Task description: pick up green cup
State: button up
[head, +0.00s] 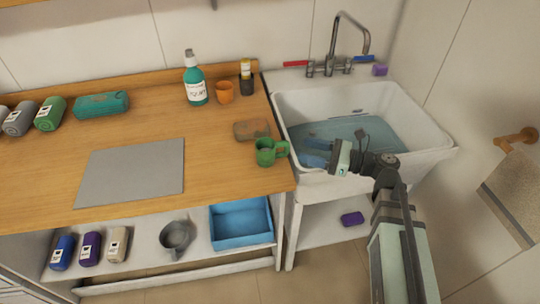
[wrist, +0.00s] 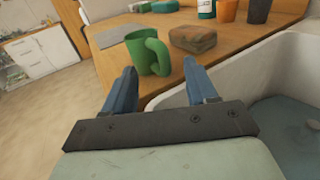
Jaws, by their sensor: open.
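The green cup (head: 265,152) stands upright on the wooden counter near its right front corner, with its handle toward the sink. It also shows in the wrist view (wrist: 141,54), ahead of my gripper and between the lines of the fingers, with the handle facing me. My gripper (head: 314,153) is over the front left of the sink, to the right of the cup and apart from it. In the wrist view its two blue fingers (wrist: 158,78) are spread open with nothing between them.
A brown sponge-like block (head: 252,129) lies just behind the cup. An orange cup (head: 225,92), a teal bottle (head: 196,85) and a dark holder (head: 246,84) stand farther back. The sink (head: 400,148) holds water. A grey mat (head: 130,172) lies left, with bare counter between.

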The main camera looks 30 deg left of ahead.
aim_at(273, 152)
jog(key=x, duration=0.5)
jog(key=shift+s+a, duration=0.1)
jog(key=shift+a, duration=0.2)
jog(key=shift+c, duration=0.2)
grip_shut()
dwell(0.4)
